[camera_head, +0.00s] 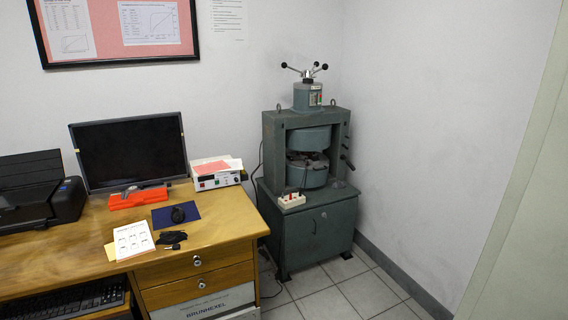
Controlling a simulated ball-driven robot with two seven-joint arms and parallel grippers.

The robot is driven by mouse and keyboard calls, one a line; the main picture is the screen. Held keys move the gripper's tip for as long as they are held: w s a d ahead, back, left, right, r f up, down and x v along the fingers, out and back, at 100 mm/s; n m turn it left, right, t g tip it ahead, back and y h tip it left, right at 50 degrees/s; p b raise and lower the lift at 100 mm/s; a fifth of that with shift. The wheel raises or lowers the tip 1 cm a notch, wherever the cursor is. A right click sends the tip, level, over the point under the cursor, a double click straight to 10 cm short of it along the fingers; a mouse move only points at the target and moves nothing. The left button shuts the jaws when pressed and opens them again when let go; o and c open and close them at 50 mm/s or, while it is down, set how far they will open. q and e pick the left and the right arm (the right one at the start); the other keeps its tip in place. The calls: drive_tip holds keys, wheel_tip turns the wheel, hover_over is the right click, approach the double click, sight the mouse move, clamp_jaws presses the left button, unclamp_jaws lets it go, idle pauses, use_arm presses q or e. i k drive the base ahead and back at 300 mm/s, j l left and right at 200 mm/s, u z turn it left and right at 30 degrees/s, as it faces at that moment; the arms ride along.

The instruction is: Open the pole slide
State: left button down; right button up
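A grey-green magnet machine (307,180) stands in the corner on a cabinet. A top wheel with several black-knobbed spokes (305,71) sits above its small upper housing (308,96). Inside the frame are an upper round pole (309,138) and a lower round pole (307,177), with a dark, cluttered space between them. Dark handles (346,160) stick out on the machine's right side. I cannot tell which part is the pole slide. Neither of my grippers is in view.
A wooden desk (215,222) fills the left, with a monitor (130,151), printer (40,190), orange case (138,198) and white instrument box (218,178). A white socket box (291,201) sits at the machine's front. Tiled floor (345,300) is clear in front of the cabinet.

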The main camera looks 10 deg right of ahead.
sight(321, 162)
drive_tip(key=i+l+z, duration=0.25)
drive_tip(key=i+z, duration=0.25)
drive_tip(key=i, duration=0.55)
drive_tip(key=i+j+z, duration=0.2)
drive_tip(key=i+z, duration=0.3)
drive_tip(key=i, duration=0.55)
